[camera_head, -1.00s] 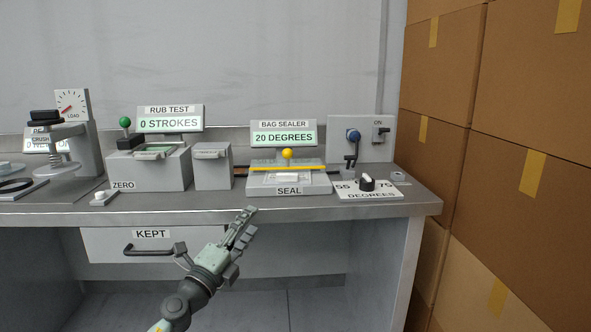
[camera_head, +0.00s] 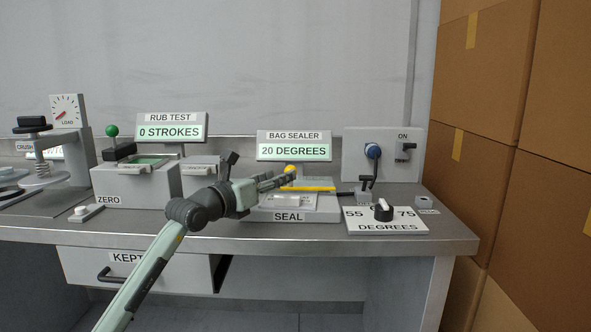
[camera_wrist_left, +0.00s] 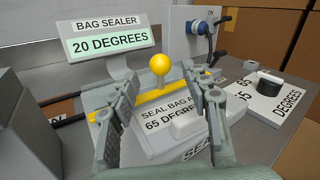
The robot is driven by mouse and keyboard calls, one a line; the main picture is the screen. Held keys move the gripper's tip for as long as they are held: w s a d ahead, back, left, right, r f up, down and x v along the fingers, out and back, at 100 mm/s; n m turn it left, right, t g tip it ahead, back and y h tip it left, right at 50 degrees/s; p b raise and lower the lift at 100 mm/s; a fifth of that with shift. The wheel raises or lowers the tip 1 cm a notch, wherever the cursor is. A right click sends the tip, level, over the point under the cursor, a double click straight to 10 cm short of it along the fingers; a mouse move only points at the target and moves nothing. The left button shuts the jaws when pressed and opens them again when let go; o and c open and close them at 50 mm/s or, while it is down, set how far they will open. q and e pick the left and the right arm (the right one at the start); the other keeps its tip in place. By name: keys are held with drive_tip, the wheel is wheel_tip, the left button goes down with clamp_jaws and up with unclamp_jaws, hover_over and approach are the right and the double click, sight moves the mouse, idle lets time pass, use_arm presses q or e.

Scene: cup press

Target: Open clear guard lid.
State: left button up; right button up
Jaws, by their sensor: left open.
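The bag sealer (camera_head: 320,215) has a yellow bar with a round yellow knob (camera_wrist_left: 159,63) and a display reading 20 degrees. I cannot clearly make out a clear guard lid; any see-through cover on the sealer is too faint to tell. My left gripper (camera_head: 290,178) reaches in from the left over the sealer. In the left wrist view the gripper (camera_wrist_left: 158,78) is open, one finger on each side of the knob. It looks empty; I cannot tell whether it touches the knob. My right gripper is not in view.
The rub test unit (camera_head: 135,188) with a green knob stands left of the sealer. The degrees dial (camera_head: 383,210) and a wall panel with an ON switch (camera_head: 405,150) are at the right. Cardboard boxes (camera_head: 480,70) are stacked beyond the bench's right end.

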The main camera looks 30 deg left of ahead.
use_arm(q)
drive_tip(key=w, duration=0.5)
drive_tip(key=shift+d+p, duration=0.1)
drive_tip(key=shift+p, duration=0.25)
drive_tip(key=shift+w, duration=0.4)
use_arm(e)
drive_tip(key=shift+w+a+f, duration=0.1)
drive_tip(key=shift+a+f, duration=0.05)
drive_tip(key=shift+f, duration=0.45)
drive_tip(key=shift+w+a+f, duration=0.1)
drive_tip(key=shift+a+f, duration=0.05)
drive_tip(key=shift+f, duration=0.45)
use_arm(q)
drive_tip(key=shift+c, duration=0.6)
drive_tip(key=c, duration=1)
clamp_jaws()
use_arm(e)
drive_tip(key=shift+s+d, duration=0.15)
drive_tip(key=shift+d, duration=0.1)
